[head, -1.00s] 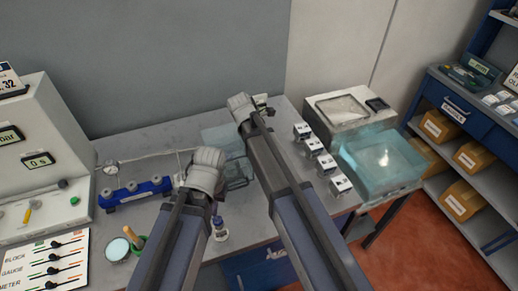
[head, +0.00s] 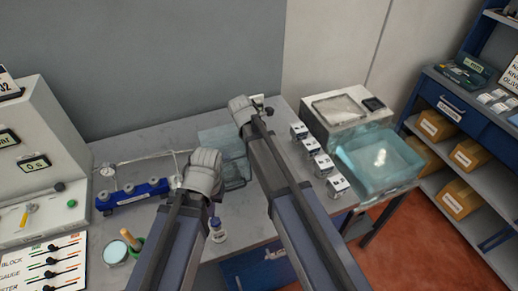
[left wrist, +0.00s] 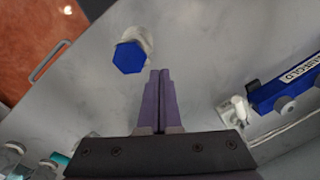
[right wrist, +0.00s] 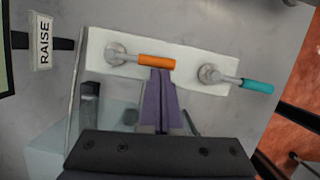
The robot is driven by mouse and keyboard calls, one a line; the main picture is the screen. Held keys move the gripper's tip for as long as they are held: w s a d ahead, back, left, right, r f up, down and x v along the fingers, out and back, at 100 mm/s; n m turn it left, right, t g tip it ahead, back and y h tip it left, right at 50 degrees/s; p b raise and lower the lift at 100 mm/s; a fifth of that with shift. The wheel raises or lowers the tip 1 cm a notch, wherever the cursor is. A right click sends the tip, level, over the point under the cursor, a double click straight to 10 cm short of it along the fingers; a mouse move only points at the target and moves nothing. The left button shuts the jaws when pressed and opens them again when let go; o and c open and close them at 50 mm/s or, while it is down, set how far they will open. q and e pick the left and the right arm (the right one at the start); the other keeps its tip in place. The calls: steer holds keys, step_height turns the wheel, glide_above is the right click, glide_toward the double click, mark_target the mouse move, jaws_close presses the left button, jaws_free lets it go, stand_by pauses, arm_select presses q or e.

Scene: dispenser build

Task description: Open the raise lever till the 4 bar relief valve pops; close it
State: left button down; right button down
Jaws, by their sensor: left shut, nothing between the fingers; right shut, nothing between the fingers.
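In the right wrist view an orange-handled lever (right wrist: 155,61) and a teal-handled lever (right wrist: 255,85) sit on a white plate (right wrist: 190,70). A RAISE label (right wrist: 44,42) stands to the left of the plate. My right gripper (right wrist: 163,73) is shut and empty, its tips at the lower edge of the orange handle; I cannot tell if they touch. My left gripper (left wrist: 160,73) is shut and empty, beside a blue-capped bottle (left wrist: 130,55). No relief valve can be made out. In the head view my arms hide the levers.
A grey console (head: 50,115) with displays stands at far left. Several small boxes (head: 299,131) and a clear blue basin (head: 375,165) are at the right.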

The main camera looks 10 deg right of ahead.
steer(key=d+n, duration=0.2)
steer(key=n, duration=0.1)
steer(key=shift+d+t, duration=0.1)
steer(key=shift+t, duration=0.3)
steer(key=d+n, duration=0.1)
steer(key=n, duration=0.1)
steer(key=shift+w+d+n+t+y, duration=0.3)
steer(key=shift+d+y, duration=0.05)
steer(key=shift+y, duration=0.05)
steer(key=shift+w+d+n, duration=0.2)
steer(key=shift+d+n, duration=0.05)
steer(key=shift+n, duration=0.05)
arm_select(q)
steer(key=shift+a, duration=0.1)
arm_select(e)
steer(key=w+d, duration=0.3)
steer(key=w, duration=0.2)
steer(key=shift+d, duration=0.35)
steer(key=shift+r, duration=0.1)
